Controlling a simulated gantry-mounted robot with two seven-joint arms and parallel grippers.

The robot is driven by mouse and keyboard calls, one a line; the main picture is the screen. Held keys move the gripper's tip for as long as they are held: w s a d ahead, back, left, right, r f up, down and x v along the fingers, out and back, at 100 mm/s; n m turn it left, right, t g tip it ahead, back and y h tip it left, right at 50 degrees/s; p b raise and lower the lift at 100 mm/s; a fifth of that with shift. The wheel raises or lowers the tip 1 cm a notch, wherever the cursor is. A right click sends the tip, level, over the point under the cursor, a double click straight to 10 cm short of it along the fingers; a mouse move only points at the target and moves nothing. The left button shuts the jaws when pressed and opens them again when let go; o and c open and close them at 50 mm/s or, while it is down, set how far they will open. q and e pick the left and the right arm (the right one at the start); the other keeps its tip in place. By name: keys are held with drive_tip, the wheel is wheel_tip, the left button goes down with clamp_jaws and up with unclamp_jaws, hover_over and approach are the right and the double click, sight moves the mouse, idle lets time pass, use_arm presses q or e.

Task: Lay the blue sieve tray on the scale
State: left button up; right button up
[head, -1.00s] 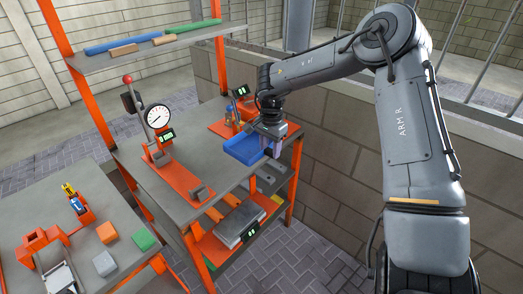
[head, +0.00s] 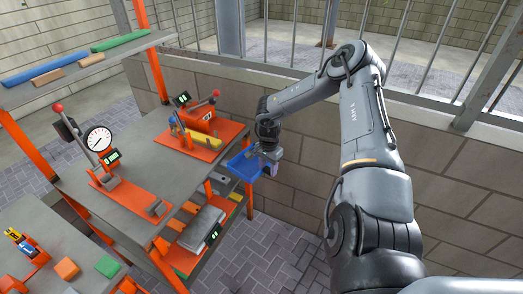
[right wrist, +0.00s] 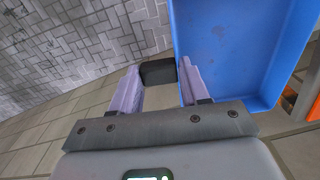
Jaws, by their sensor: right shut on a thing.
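The blue sieve tray (head: 243,166) hangs in the air just past the right edge of the workbench. My right gripper (head: 268,168) is shut on it at its right side. In the right wrist view the tray (right wrist: 235,45) fills the upper right, and a dark block (right wrist: 158,72), perhaps its handle, sits between the fingertips (right wrist: 160,82). The likely scale, a grey flat plate (head: 202,228) with a green-lit display (head: 214,235), stands on the shelf under the bench top, left of and below the tray. My left gripper is out of view.
The bench top (head: 150,172) holds an orange dial press (head: 120,183) and an orange vise-like fixture (head: 200,132). An orange post (head: 249,200) stands at the shelf's right corner. A block wall (head: 310,150) is close behind the tray. Paved floor lies open in front.

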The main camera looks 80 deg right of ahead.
drive_tip(key=w+a+f+n+p, duration=0.1)
drive_tip(key=w+a+f+p, duration=0.1)
drive_tip(key=a, duration=0.4)
drive_tip(key=w+a+f+p, duration=0.1)
drive_tip(key=w+a+p, duration=0.15)
drive_tip(key=a, duration=0.35)
use_arm(q)
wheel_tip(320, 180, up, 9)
drive_tip(key=p, duration=0.3)
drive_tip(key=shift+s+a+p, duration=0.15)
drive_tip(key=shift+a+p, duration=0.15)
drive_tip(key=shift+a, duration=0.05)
use_arm(e)
drive_tip(key=w+a+r+n, duration=0.1)
drive_tip(key=w+a+r, duration=0.2)
drive_tip(key=w+a, duration=0.7)
drive_tip(key=shift+a+r+n, duration=0.15)
drive_tip(key=shift+r+n, duration=0.05)
drive_tip(key=shift+n, duration=0.1)
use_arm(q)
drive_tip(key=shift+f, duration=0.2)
use_arm(e)
drive_tip(key=shift+w+f, duration=0.1)
drive_tip(key=shift+f, duration=0.05)
use_arm(q)
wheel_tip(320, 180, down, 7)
drive_tip(key=b, duration=0.7)
use_arm(e)
wheel_tip(320, 180, down, 8)
drive_tip(key=shift+f, duration=0.15)
